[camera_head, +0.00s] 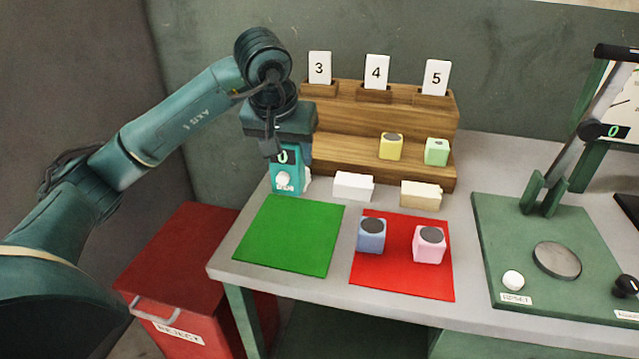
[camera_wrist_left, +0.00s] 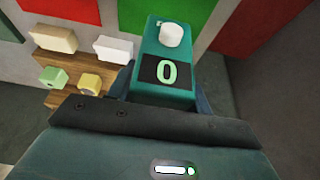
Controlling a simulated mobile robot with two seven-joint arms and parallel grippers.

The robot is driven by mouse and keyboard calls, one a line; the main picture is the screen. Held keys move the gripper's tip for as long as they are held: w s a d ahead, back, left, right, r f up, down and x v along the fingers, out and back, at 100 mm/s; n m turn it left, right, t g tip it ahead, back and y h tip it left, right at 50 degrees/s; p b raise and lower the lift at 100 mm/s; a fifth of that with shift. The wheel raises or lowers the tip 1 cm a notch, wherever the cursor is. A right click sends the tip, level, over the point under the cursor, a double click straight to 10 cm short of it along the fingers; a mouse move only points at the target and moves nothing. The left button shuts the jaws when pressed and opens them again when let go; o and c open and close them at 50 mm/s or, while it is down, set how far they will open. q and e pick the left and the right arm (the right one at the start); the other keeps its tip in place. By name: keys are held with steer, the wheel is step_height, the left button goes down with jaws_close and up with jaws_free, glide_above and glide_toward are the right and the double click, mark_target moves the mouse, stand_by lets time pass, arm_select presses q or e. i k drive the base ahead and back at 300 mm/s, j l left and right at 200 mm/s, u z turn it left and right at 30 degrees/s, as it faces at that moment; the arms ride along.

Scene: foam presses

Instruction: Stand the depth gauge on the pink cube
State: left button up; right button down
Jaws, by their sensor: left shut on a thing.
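The depth gauge (camera_head: 286,172) is a small teal box with a dark display reading 0 and a white knob. My left gripper (camera_head: 283,150) is shut on it, at the table's back left corner, behind the green mat. I cannot tell whether its base touches the table. In the left wrist view the gauge (camera_wrist_left: 178,92) sits between the dark fingers, its display and knob in view. The pink cube (camera_head: 429,250) has a dark round top and sits on the red mat (camera_head: 398,284), right of the blue cube (camera_head: 371,242). Nothing stands on it. My right gripper is out of view.
The green mat (camera_head: 288,236) is bare. A white block (camera_head: 353,187) and a cream block (camera_head: 421,195) lie behind the mats. A wooden stepped rack (camera_head: 335,143) holds yellow and green cubes and number cards. A green press (camera_head: 520,265) stands right; a red reject bin (camera_head: 185,260) stands left.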

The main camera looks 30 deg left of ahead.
mark_target(431, 236)
steer(key=i+l, duration=0.1)
steer(key=l, duration=1.2)
steer(key=i, duration=0.05)
